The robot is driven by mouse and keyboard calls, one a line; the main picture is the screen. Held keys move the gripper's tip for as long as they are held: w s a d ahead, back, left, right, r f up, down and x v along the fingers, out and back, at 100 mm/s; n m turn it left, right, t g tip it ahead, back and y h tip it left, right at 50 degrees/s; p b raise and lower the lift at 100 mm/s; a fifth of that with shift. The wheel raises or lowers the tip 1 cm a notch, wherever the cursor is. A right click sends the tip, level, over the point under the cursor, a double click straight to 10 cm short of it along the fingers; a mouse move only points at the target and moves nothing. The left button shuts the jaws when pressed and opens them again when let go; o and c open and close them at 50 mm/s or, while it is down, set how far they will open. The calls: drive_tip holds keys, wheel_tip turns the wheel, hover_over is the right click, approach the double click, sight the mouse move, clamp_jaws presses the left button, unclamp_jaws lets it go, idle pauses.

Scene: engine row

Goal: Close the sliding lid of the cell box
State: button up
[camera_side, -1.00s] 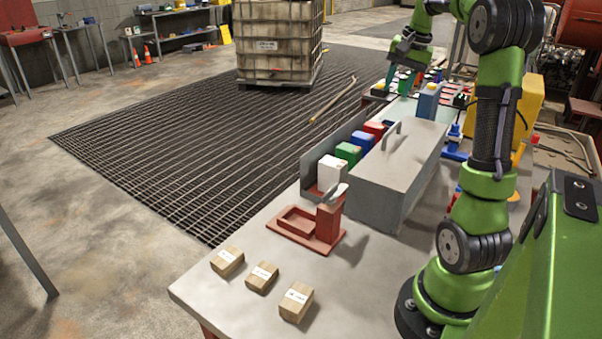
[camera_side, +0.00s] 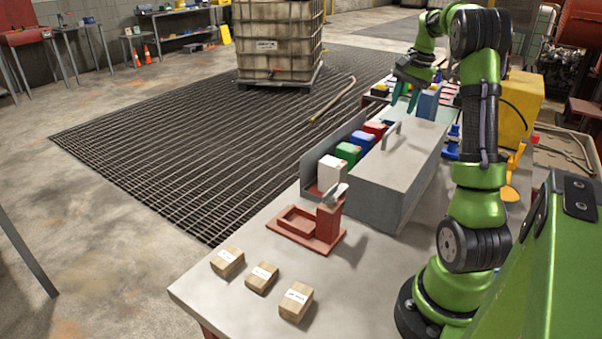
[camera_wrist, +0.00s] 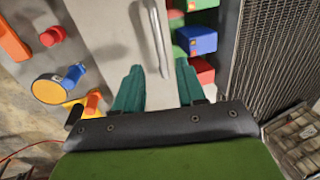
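The grey cell box has its lid (camera_side: 405,165) slid to the right, so a strip along its left side is open. White (camera_side: 332,172), green (camera_side: 348,153), blue (camera_side: 362,141) and red (camera_side: 375,129) cells show in that strip. A bar handle (camera_side: 391,136) stands on the lid; it also shows in the wrist view (camera_wrist: 156,38). My gripper (camera_side: 405,97) is above the far end of the box. In the wrist view my gripper (camera_wrist: 159,86) has its teal fingers apart and nothing between them.
A red-brown fixture (camera_side: 306,226) stands before the box's near end, with wooden blocks (camera_side: 262,277) nearer the camera. In the wrist view, orange, red and blue-yellow parts (camera_wrist: 50,88) lie left of the lid. The bench's near end is otherwise clear.

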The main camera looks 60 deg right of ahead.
sight(394, 127)
drive_tip(key=f, duration=0.3)
drive_tip(key=w+f, duration=0.1)
drive_tip(key=f, duration=0.2)
drive_tip(key=shift+w+f, duration=0.15)
drive_tip(key=shift+f, duration=0.1)
clamp_jaws()
